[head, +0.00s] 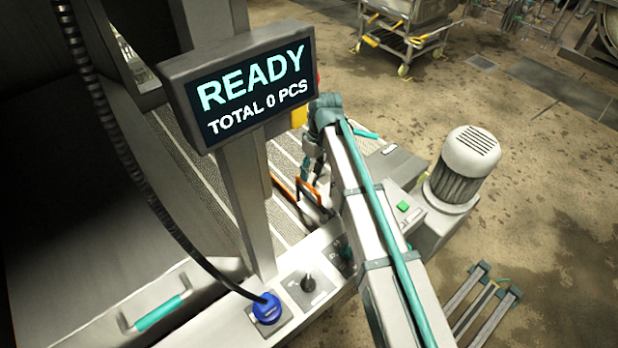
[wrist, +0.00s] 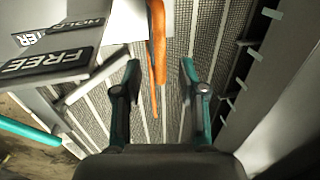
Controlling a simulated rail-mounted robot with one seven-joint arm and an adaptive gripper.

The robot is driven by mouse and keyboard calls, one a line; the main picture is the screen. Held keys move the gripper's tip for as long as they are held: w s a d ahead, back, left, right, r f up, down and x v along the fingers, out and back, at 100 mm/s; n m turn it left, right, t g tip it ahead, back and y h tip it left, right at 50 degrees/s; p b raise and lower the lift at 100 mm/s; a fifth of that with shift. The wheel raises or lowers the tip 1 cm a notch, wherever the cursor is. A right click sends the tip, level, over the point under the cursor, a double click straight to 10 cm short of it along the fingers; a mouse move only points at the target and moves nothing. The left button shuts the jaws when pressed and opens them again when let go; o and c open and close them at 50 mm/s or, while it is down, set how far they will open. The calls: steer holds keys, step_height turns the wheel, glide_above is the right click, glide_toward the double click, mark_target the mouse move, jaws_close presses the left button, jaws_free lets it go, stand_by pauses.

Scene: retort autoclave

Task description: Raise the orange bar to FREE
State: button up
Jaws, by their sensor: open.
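The orange bar (wrist: 158,45) runs down the upper middle of the wrist view, between and just beyond my two open fingertips. It also shows in the head view (head: 308,189), low beside the conveyor and partly hidden by my arm. My gripper (wrist: 158,75) is open, with one teal-edged finger on each side of the bar's line and a gap on both sides. A black FREE plate (wrist: 47,62) lies at the left of the wrist view, with a second black plate (wrist: 60,30) behind it, its lettering partly cut off.
A display (head: 250,85) reads READY, TOTAL 0 PCS. A ribbed conveyor (wrist: 205,30) lies behind the bar, with a grey side wall (wrist: 285,85) at right. A blue plug (head: 266,308), a black knob (head: 308,283) and a motor (head: 465,165) stand around the panel.

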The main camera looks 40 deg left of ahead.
mark_target(309, 184)
steer(key=shift+s+a+f+p, duration=0.1)
steer(key=shift+s+f+p, duration=0.15)
steer(key=shift+f, duration=0.75)
steer(key=shift+s+f+p, duration=0.15)
steer(key=shift+f+p, duration=0.05)
steer(key=shift+f, duration=0.75)
jaws_close()
